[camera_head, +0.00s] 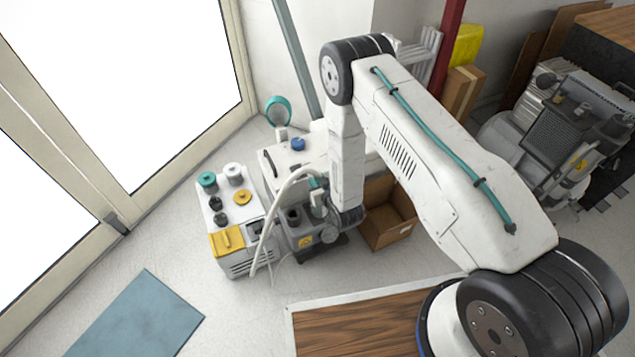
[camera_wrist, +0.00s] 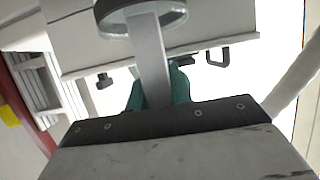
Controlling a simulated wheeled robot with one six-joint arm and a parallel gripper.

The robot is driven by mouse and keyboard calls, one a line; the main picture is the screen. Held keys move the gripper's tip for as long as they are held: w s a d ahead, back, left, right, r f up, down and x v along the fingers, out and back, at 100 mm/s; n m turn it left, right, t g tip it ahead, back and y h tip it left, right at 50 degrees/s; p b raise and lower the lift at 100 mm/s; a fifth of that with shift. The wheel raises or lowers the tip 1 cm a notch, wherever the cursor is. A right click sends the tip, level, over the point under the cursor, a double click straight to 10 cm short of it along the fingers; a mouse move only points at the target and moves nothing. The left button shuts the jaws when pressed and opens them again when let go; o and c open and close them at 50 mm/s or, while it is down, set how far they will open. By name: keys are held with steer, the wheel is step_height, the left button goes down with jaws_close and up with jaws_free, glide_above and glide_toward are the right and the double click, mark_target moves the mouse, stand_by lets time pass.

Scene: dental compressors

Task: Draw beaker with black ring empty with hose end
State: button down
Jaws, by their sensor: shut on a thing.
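My gripper (camera_head: 318,190) is low over the machine beside the white unit, with the pale hose (camera_head: 287,192) arching up to it. In the wrist view teal fingers (camera_wrist: 160,90) close on a straight grey piece, which I take for the hose end (camera_wrist: 150,55). It runs up to a dark-rimmed round vessel (camera_wrist: 112,14); whether it is inside or in front, I cannot tell. In the head view small dark-topped vessels (camera_head: 216,204) stand on the white unit, and a dark round cup (camera_head: 293,215) is beside my gripper. Which has the black ring is unclear.
The white unit (camera_head: 240,262) also carries a teal-topped jar (camera_head: 207,180), a white jar (camera_head: 233,172) and yellow parts (camera_head: 227,239). An open cardboard box (camera_head: 388,232) stands right of my gripper. A blue mat (camera_head: 135,318) lies on clear floor at front left.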

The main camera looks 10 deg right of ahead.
steer(key=shift+r, duration=0.1)
stand_by(0.3)
step_height(320, 180, up, 12)
steer(key=shift+r, duration=0.2)
stand_by(1.0)
